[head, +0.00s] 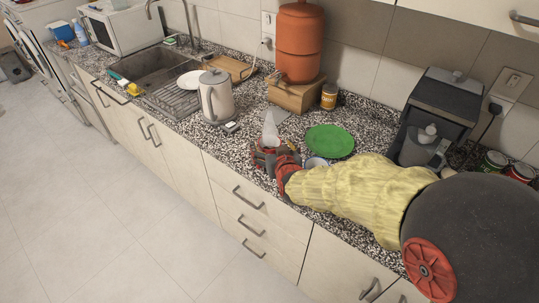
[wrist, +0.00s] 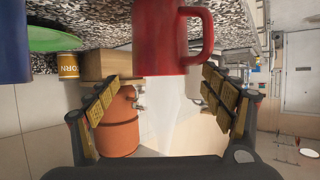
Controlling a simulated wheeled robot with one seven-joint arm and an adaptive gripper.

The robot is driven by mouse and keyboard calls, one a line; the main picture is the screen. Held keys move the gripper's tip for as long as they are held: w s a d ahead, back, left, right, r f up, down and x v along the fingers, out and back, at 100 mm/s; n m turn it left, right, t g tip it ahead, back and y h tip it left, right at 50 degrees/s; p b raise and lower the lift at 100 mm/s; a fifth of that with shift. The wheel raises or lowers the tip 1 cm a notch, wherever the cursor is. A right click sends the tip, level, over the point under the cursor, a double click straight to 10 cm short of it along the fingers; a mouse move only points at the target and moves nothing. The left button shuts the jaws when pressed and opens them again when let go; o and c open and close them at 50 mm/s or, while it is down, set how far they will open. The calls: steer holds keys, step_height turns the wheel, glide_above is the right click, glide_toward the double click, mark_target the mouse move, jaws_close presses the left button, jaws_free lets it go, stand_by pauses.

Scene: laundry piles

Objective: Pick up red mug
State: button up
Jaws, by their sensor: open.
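The red mug (wrist: 168,38) appears at the top middle of the wrist view, which looks upside down. Its handle points to the right in that view. My gripper (wrist: 160,88) is open, with one finger on each side and the mug centred just beyond the fingertips. I see no contact between the fingers and the mug. In the head view, my gripper (head: 266,158) is low over the front edge of the counter. There the mug cannot be clearly told apart from the red and dark gripper parts.
A pale translucent object (head: 270,130) stands right behind the gripper. A green plate (head: 330,141) lies to the right, with a blue item (wrist: 13,38) near it. An orange dispenser (head: 299,45) sits on a wooden block (head: 296,95). A kettle (head: 216,98) stands to the left.

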mark_target(268, 140)
steer(key=x, duration=0.3)
steer(key=shift+s+f+b, duration=0.15)
steer(key=shift+f+b, duration=0.05)
steer(key=shift+b, duration=0.2)
steer(key=shift+w+a, duration=0.15)
steer(key=shift+w, duration=0.25)
steer(key=shift+c, duration=1.1)
steer(key=shift+f, duration=0.1)
steer(key=c, duration=1.4)
steer(key=shift+c, duration=0.2)
